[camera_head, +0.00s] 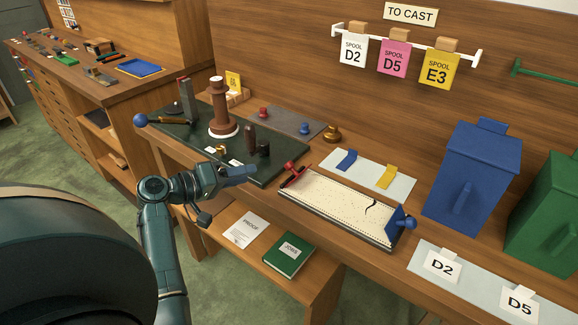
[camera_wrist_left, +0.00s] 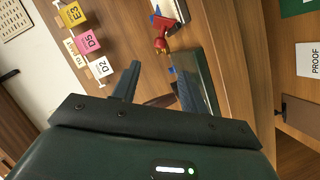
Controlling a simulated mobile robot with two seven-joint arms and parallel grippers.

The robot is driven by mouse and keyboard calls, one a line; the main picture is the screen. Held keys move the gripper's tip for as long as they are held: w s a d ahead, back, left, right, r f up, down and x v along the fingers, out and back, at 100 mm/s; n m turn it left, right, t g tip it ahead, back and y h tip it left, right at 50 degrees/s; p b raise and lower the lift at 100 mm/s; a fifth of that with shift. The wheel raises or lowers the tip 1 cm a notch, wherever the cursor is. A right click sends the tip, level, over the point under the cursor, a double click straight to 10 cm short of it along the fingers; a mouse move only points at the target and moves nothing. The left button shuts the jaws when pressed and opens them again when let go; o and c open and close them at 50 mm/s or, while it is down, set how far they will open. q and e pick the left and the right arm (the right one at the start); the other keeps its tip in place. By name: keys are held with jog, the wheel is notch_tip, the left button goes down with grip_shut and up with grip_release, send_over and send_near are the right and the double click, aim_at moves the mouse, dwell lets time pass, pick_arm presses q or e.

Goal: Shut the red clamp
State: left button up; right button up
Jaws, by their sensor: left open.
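The red clamp (camera_head: 295,174) sits at the near left corner of a long shallow tray (camera_head: 338,211) with a pale perforated bed. Its lever looks raised, though it is small here. In the left wrist view the red clamp (camera_wrist_left: 161,43) shows beyond the fingers, at the tray's end. My left gripper (camera_head: 240,174) is open and empty, to the left of the clamp and apart from it. The gripper's fingers also show in the left wrist view (camera_wrist_left: 155,85). A blue clamp (camera_head: 401,219) stands at the tray's right end. My right gripper is not in view.
A dark green board (camera_head: 270,172) with a brown spool-shaped post (camera_head: 220,108) and small metal parts lies left of the tray. A grey plate (camera_head: 400,183) with blue and yellow pieces lies behind it. Blue (camera_head: 470,180) and green (camera_head: 548,215) bins stand right.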

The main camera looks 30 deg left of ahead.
aim_at(285, 166)
pick_arm(q)
jog(key=p+x, duration=0.1)
jog(key=x, duration=0.9)
jog(key=shift+x, duration=0.8)
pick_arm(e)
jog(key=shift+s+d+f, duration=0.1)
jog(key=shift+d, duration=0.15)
pick_arm(q)
grip_shut()
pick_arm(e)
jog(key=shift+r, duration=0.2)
